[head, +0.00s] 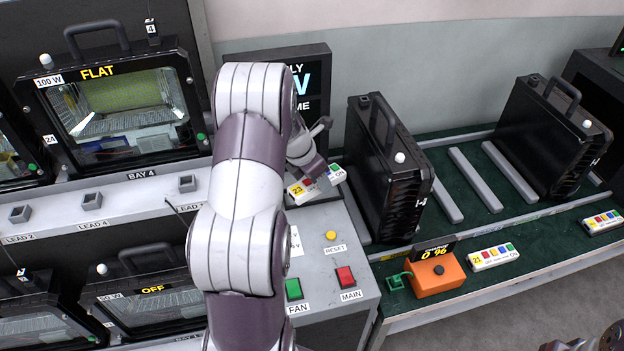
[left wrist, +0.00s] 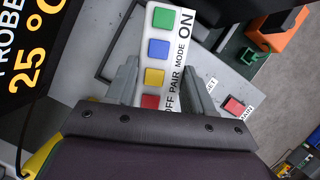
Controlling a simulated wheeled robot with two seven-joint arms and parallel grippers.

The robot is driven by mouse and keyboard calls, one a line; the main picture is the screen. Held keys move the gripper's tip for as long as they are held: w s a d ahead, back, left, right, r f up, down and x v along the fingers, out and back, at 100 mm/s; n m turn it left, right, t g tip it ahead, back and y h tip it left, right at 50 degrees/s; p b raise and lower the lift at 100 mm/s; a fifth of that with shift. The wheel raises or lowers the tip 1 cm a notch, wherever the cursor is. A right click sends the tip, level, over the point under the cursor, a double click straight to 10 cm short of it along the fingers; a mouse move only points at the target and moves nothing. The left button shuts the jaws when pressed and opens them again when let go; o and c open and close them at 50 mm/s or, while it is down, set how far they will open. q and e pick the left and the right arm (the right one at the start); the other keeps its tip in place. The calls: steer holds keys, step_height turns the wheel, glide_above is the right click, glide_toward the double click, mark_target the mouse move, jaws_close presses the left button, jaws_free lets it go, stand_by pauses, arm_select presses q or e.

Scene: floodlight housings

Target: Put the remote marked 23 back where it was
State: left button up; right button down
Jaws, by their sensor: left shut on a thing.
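The remote marked 23 (head: 334,175) is white with a yellow 23 tag at its left end. It is over the back of the grey control console, in front of the dark display. My left gripper (head: 311,178) is shut on it. In the left wrist view the remote (left wrist: 157,62) lies between the two grey fingers of the gripper (left wrist: 162,84). Its green, blue, yellow and red buttons and the words OFF, PAIR, MODE, ON show there. Whether it touches the console is not clear.
The console (head: 362,301) has FAN, MAIN and RESET buttons. Black floodlight housings (head: 391,187) stand on the green bench. A remote marked 21 (head: 493,258), another remote (head: 603,222) and an orange meter (head: 438,276) are along its front. A lit floodlight (head: 120,105) is at left.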

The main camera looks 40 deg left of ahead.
arm_select(q)
steer(key=w+a+f, duration=0.4)
steer(key=shift+a+p, duration=0.35)
steer(key=shift+a, duration=0.05)
steer(key=f, duration=0.3)
steer(key=shift+s+d+f, duration=0.2)
steer(key=shift+d, duration=0.05)
steer(key=shift+w+a+f, duration=0.15)
steer(key=shift+w+f, duration=0.05)
steer(key=shift+s+f, duration=0.1)
steer(key=shift+f, duration=0.05)
steer(key=shift+f, duration=0.1)
steer(key=shift+f, duration=0.1)
steer(key=shift+f, duration=0.15)
steer(key=o, duration=1.2)
